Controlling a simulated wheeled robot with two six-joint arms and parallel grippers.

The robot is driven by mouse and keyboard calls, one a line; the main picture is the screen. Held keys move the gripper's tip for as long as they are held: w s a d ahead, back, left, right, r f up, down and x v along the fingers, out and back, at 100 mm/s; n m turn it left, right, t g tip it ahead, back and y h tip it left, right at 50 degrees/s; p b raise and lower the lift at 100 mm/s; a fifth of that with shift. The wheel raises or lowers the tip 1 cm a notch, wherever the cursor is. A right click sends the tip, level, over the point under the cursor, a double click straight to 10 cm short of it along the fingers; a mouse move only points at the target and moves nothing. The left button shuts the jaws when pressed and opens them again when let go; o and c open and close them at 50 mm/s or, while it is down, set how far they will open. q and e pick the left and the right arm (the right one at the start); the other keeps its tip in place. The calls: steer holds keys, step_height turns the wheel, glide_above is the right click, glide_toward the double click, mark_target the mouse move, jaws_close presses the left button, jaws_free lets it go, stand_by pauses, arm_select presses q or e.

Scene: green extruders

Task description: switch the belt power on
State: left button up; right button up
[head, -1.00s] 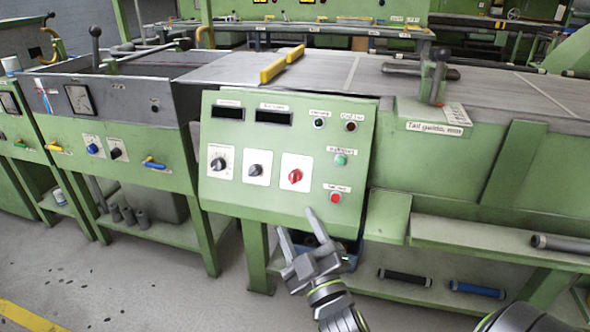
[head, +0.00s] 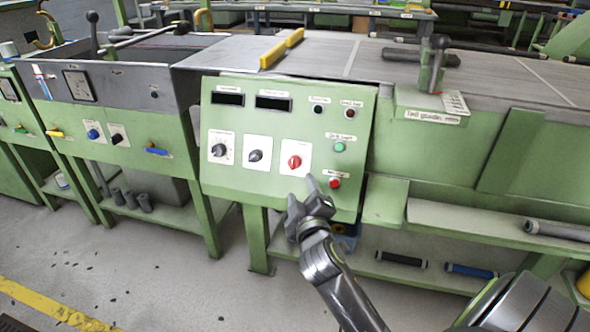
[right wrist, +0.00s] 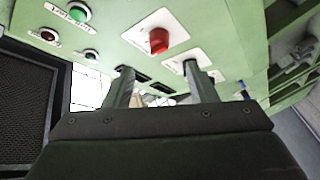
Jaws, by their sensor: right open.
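The green control panel (head: 285,125) is on the front of the machine in the head view. The red rotary knob (head: 295,161) sits on a white plate, right of two black knobs (head: 256,156). A green button (head: 339,147) is to its upper right and a red button (head: 334,183) to its lower right. My right gripper (head: 303,189) is open and empty, just below the red knob in the picture. In the right wrist view the red knob (right wrist: 159,40) shows beyond and above the two separated fingers (right wrist: 160,82), apart from them. My left gripper is out of view.
A ledge (head: 386,201) juts out right of the panel. A lower shelf (head: 350,262) holds dark and blue rollers. A grey tail guide handle (head: 435,65) stands above right. The floor (head: 190,275) at the lower left is mostly clear.

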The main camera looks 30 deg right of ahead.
mark_target(294, 166)
steer(key=b+x, duration=0.1)
steer(key=x, duration=0.8)
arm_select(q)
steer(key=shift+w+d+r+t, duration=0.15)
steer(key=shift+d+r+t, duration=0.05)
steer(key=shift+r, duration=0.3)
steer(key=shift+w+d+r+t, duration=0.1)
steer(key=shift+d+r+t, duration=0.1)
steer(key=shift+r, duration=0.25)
arm_select(e)
steer(key=shift+w+d, duration=0.2)
steer(key=shift+w, duration=0.15)
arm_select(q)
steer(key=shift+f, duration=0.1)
arm_select(e)
steer(key=c, duration=1)
